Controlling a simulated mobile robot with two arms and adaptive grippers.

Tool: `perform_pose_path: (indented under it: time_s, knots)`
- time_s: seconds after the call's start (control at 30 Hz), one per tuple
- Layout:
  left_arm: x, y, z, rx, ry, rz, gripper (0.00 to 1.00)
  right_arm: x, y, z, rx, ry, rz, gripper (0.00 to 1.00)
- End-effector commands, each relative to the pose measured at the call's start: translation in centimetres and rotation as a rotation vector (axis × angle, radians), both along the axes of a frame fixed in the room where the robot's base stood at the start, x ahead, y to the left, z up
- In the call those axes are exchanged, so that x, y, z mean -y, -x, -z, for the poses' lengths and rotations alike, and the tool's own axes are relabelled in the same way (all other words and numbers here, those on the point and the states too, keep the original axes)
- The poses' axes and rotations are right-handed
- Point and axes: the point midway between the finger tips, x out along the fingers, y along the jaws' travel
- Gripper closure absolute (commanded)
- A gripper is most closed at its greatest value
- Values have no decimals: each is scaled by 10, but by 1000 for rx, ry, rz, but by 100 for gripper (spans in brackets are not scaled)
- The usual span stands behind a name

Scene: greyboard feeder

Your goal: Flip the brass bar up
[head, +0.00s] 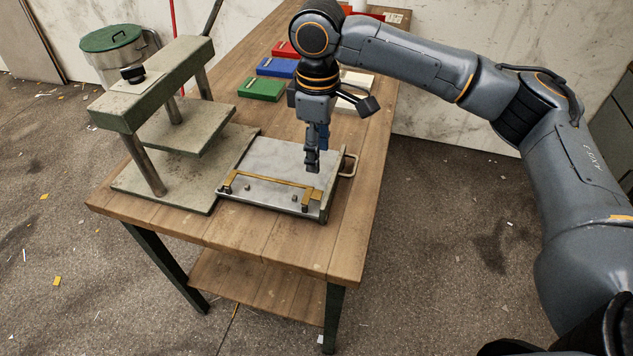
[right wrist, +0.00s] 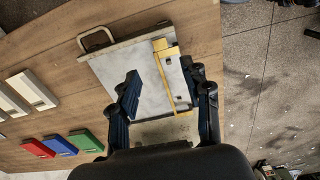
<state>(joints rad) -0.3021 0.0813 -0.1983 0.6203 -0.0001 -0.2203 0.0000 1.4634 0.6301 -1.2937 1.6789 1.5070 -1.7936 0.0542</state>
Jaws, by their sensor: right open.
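The brass bar (head: 268,180) lies low along the near edge of a grey metal plate (head: 262,156), with its ends bent toward that edge. In the right wrist view the brass bar (right wrist: 163,72) shows between my finger pair, nearer the right finger. My right gripper (head: 312,168) points down above the right part of the plate, beyond the bar's right end. Its fingers (right wrist: 165,84) are apart with nothing held between them. I cannot tell the exact height of the fingertips above the plate. My left gripper is not in view.
A green and grey press frame (head: 150,85) stands left of the plate on the wooden table (head: 240,238). A metal handle (head: 350,165) sticks out at the plate's right. Green (head: 261,88), blue (head: 277,67) and red (head: 286,49) blocks lie behind. A lidded bin (head: 118,55) stands on the floor.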

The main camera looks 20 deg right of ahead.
Motion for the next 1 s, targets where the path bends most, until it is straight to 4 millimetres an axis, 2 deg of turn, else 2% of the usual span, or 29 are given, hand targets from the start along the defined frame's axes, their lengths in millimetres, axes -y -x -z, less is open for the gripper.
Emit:
perform_pose_path:
  time_s: [0.1,0.3,0.5,0.7,0.93,1.0]
  knots:
    - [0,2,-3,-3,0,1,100,0,1,27,-3,1,-1,52]
    - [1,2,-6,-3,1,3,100,0,1,68,-3,1,-1,52]
    - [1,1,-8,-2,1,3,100,0,0,95,0,0,0,52]
    - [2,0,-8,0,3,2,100,0,0,105,1,0,-1,52]
    - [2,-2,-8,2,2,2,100,-1,0,106,1,0,-2,52]
    - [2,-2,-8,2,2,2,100,-1,0,105,1,0,-2,66]
